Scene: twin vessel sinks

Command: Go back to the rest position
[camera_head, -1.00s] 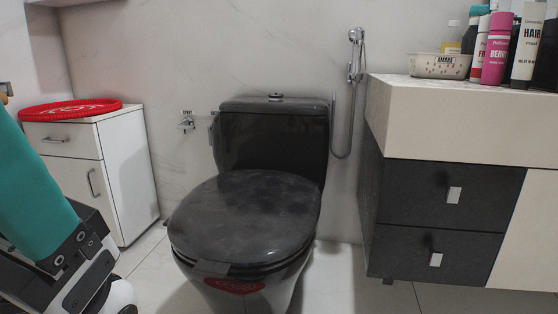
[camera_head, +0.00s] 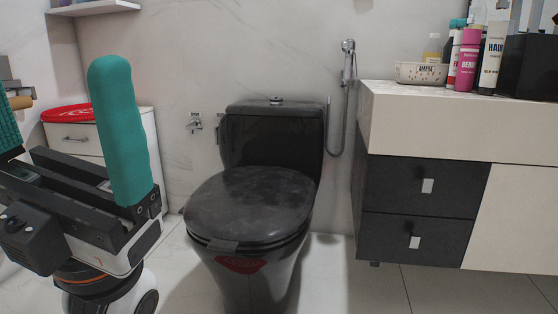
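My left gripper (camera_head: 58,88) is in the left foreground with its fingers pointing up. One teal finger (camera_head: 124,130) stands in full view, and the other, with a ribbed inner face, is cut off by the left edge. The fingers are wide apart with nothing seen held between them. The gripper is in front of a white cabinet (camera_head: 135,122) and hides much of it. My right gripper is not in view.
A dark toilet (camera_head: 250,205) with its lid down stands in the middle. A counter (camera_head: 430,120) with dark drawers is at right, carrying a small basket (camera_head: 420,73) and bottles (camera_head: 468,62). A red round item (camera_head: 66,113) lies on the cabinet. A hand shower (camera_head: 347,75) hangs on the wall.

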